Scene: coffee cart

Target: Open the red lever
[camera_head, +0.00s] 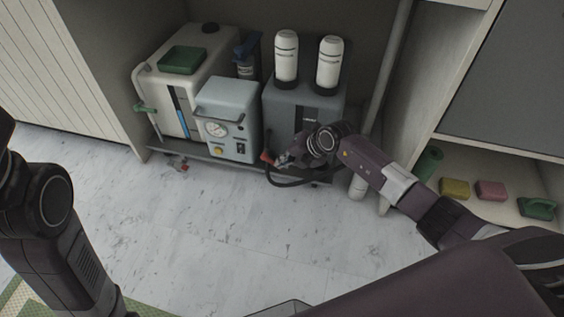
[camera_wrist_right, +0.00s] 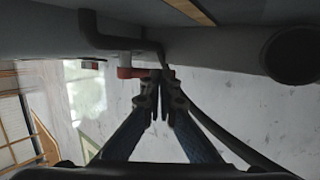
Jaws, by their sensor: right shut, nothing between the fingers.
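A red lever (camera_head: 267,157) sits low at the front of the grey unit under the counter. In the right wrist view the red lever (camera_wrist_right: 131,72) lies just beyond and left of my fingertips, beside a dark pipe. My right gripper (camera_head: 283,160) reaches in from the right and is right beside the lever; its fingertips (camera_wrist_right: 157,80) are shut with nothing between them. Whether they touch the lever I cannot tell. My left arm shows at the left edge, but its gripper is out of view.
A dark hose (camera_head: 290,183) curves in front of the grey unit (camera_head: 285,105), which carries two white bottles (camera_head: 286,58). A pale blue box with a gauge (camera_head: 228,120) and a white tank (camera_head: 160,75) stand left. A shelf with sponges (camera_head: 455,188) is right.

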